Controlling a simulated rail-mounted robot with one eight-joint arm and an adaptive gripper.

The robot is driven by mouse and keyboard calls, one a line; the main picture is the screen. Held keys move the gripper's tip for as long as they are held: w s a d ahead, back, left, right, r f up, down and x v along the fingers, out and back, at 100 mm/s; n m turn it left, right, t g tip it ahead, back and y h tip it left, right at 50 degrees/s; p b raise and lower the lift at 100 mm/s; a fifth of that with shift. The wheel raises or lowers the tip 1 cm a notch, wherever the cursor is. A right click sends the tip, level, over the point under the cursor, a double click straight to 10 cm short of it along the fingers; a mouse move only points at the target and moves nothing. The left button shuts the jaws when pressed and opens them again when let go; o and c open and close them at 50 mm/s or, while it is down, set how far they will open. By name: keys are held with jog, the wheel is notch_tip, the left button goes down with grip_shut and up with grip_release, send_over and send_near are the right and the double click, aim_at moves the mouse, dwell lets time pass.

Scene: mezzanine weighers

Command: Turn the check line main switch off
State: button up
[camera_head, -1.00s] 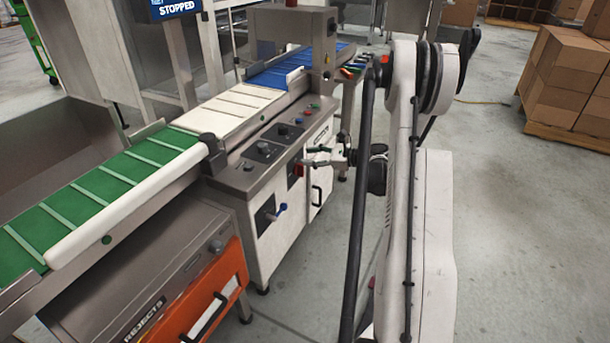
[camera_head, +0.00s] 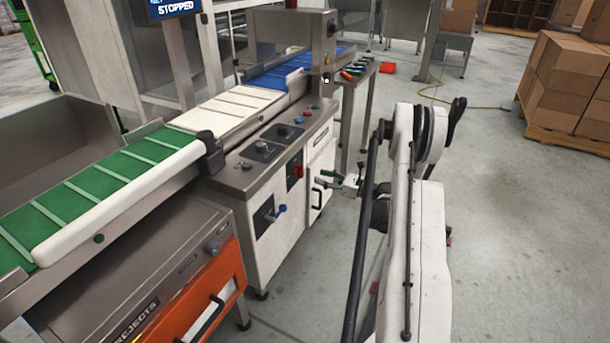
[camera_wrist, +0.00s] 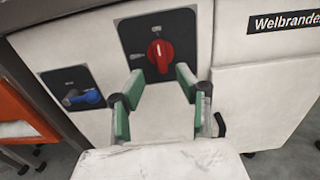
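A red rotary switch (camera_wrist: 160,55) sits on a dark square plate on the white cabinet front. It also shows in the head view (camera_head: 298,171) on the cabinet's side panel. Its label is too small to read. My gripper (camera_wrist: 155,88) is open, its two green-padded fingers apart, with nothing between them. In the wrist view the fingertips lie just below and to either side of the red knob. In the head view my gripper (camera_head: 335,182) is in front of the cabinet, to the right of the switch and apart from it.
A blue-handled lever (camera_wrist: 88,97) on another dark plate is to the left, also in the head view (camera_head: 278,212). An orange rejects bin (camera_head: 205,300) is nearby. A top panel holds buttons and knobs (camera_head: 262,148). Open floor lies to the right; boxes (camera_head: 565,80) stand on a pallet.

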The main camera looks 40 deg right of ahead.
aim_at(303, 171)
jog(key=b+x, duration=0.1)
jog(key=x, duration=0.6)
jog(key=shift+w+b, duration=0.25)
jog(key=shift+b, duration=0.1)
grip_shut()
